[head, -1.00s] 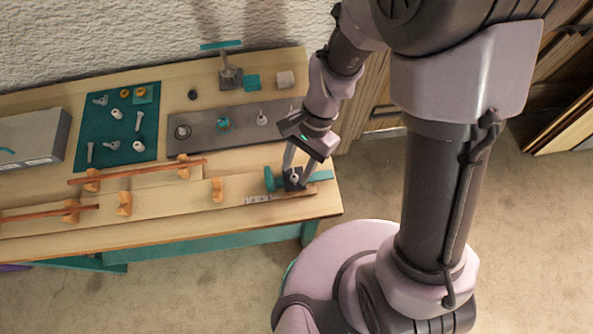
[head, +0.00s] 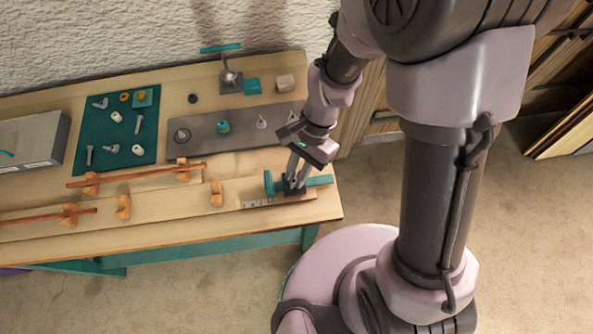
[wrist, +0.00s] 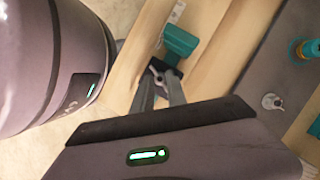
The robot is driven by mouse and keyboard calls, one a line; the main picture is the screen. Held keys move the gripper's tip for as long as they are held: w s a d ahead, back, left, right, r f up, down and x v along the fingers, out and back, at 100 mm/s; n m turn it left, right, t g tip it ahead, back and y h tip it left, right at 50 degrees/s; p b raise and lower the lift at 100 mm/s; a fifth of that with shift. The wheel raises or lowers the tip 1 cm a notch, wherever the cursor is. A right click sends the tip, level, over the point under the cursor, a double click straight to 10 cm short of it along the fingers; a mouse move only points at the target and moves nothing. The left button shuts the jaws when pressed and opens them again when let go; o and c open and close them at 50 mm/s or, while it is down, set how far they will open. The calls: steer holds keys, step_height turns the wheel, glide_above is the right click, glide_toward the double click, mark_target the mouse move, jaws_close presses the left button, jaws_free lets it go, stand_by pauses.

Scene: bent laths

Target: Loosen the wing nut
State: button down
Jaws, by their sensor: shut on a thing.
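The wing nut (wrist: 155,72) is a small pale piece on a dark clamp block at the right end of the bench. In the wrist view my gripper (wrist: 158,82) is shut on it, a finger on either side. In the head view my gripper (head: 293,184) reaches down onto the dark clamp (head: 290,189) and its fingers mostly hide the nut. A teal block (head: 268,184) stands left of the clamp, and a teal bar (head: 319,181) sticks out to its right. The teal block also shows in the wrist view (wrist: 180,42).
A grey plate (head: 210,139) with small fittings lies behind the clamp. A teal mat (head: 108,127) holds several bolts and nuts. Orange-brown laths (head: 125,177) rest in wooden holders to the left. A grey box (head: 40,140) stands at the far left.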

stand_by(0.8)
steer(key=c, duration=1.3)
jaws_free()
steer(key=shift+c, duration=0.2)
steer(key=p+v, duration=0.6)
steer(key=v, duration=1.1)
steer(key=shift+r+p, duration=0.2)
steer(key=shift+p, duration=0.15)
steer(key=shift+w, duration=0.15)
steer(key=shift+c, duration=0.5)
